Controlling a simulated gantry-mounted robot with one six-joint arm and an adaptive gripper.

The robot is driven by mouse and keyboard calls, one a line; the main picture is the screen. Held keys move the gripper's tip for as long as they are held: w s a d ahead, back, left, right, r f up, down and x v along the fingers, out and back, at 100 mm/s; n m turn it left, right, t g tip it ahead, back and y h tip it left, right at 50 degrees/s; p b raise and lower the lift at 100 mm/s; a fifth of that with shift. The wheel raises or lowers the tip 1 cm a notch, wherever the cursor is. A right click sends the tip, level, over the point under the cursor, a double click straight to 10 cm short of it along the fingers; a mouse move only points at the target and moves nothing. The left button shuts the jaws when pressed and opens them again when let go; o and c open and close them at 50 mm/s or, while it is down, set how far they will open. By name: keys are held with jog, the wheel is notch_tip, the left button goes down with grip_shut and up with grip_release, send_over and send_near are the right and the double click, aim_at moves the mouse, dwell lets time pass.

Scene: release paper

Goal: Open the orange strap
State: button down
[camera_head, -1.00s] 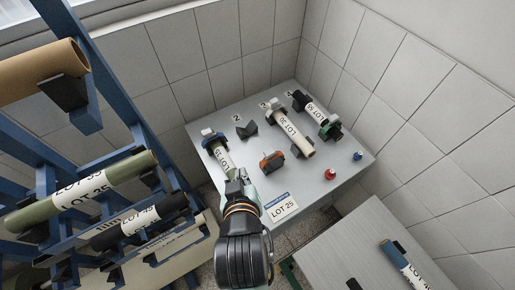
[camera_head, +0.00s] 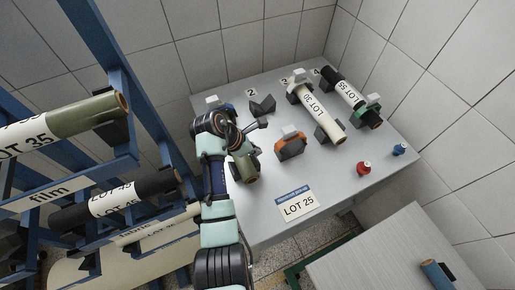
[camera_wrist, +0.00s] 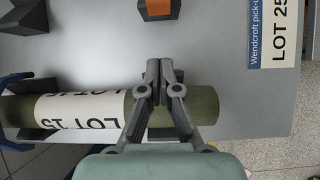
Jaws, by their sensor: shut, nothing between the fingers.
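The orange strap (camera_head: 291,137) lies over a dark grey holder (camera_head: 291,151) on the grey table, with no roll showing in it. In the wrist view, part of the orange strap (camera_wrist: 158,8) shows at the top edge, beyond my fingertips. My gripper (camera_head: 262,123) is shut and empty, left of the strap and apart from it. In the wrist view my gripper (camera_wrist: 160,65) is seen in front of an olive roll (camera_wrist: 206,105) with a white label. My arm partly hides this roll (camera_head: 247,168) in the head view.
A cream roll (camera_head: 318,110) and a black roll (camera_head: 347,91) lie on holders to the right. An empty dark holder (camera_head: 262,104) stands behind the strap. Red (camera_head: 364,167) and blue (camera_head: 400,149) knobs stand at the right. A LOT 25 sign (camera_head: 297,203) lies at the front.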

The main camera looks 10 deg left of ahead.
jog(key=b+x, duration=0.1)
jog(key=x, duration=0.5)
jog(key=shift+f+b, duration=0.2)
jog(key=shift+b, duration=0.15)
jog(key=shift+w+d+r, duration=0.3)
jog(key=shift+d+r, duration=0.25)
jog(key=shift+w+d+r, duration=0.3)
jog(key=shift+d+r, duration=0.2)
jog(key=shift+r, duration=0.05)
jog(key=shift+d+r, duration=0.2)
jog(key=shift+r, duration=0.15)
jog(key=shift+r+p, duration=0.15)
jog(key=shift+p, duration=0.15)
